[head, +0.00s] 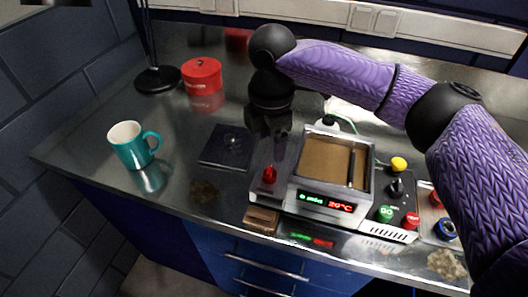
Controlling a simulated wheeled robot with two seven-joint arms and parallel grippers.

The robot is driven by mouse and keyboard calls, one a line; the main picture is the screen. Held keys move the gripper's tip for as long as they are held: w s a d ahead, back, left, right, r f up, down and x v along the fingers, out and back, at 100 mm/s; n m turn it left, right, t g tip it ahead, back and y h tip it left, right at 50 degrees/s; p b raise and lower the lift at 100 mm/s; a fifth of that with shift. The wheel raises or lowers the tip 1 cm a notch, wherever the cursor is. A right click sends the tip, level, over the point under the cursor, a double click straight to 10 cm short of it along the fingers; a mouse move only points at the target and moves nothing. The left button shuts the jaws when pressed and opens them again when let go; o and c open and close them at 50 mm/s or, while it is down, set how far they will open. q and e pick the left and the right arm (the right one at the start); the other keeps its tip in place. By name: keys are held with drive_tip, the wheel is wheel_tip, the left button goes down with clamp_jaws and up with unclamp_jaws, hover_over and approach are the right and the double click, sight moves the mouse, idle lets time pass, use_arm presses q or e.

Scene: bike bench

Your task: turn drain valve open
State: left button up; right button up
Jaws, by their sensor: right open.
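An ultrasonic-cleaner-like bath (327,170) with a brown basin and a lit display stands right of centre on the metal bench. A red knob (269,175), which looks like the drain valve, sits on a grey block at the bath's left side. My right gripper (268,132) points down behind and above the red knob, apart from it. It is open and empty; its dark fingers are hard to make out against the bench. My left gripper is not in view.
A dark square plate (227,147) lies left of the bath. A teal mug (132,146) and a red tin (202,77) stand further left. A control box with a green button (385,213), a red button (411,220) and a black knob (396,188) adjoins the bath's right side.

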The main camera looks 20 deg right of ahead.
sight(270, 169)
drive_tip(key=f+b, duration=0.1)
drive_tip(key=f, duration=0.3)
drive_tip(key=f+b, duration=0.1)
drive_tip(key=f, duration=0.2)
drive_tip(key=shift+s+f, duration=0.2)
drive_tip(key=shift+f, duration=0.45)
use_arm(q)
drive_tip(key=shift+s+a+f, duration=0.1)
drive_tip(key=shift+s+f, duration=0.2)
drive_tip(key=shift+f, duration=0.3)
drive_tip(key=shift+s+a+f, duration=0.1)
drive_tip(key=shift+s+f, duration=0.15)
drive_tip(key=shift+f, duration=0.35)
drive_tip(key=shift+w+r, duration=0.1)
use_arm(e)
clamp_jaws()
